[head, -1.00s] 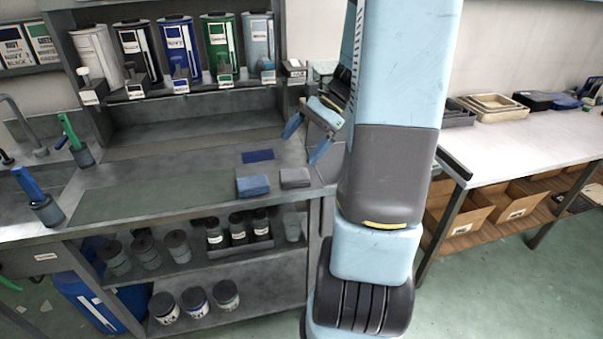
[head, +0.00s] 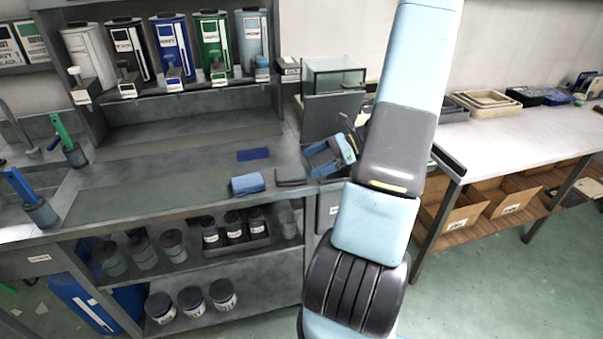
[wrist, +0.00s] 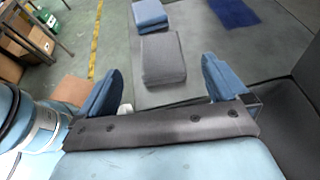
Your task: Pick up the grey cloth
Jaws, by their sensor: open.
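The grey cloth (head: 290,175) lies folded on the bench near its front right edge. In the wrist view the grey cloth (wrist: 163,58) shows ahead of my fingers, in line with the gap between them. My gripper (head: 326,158) is just to the right of the cloth in the head view. The wrist view shows my gripper (wrist: 158,84) open, with its two blue fingers wide apart and nothing between them. I cannot tell the exact height of the fingers above the bench.
A folded blue cloth (head: 247,183) lies left of the grey one; it also shows in the wrist view (wrist: 150,15). A flat dark blue cloth (head: 253,154) lies behind. A dark upright panel (head: 330,117) and a glass box (head: 334,75) stand behind my gripper.

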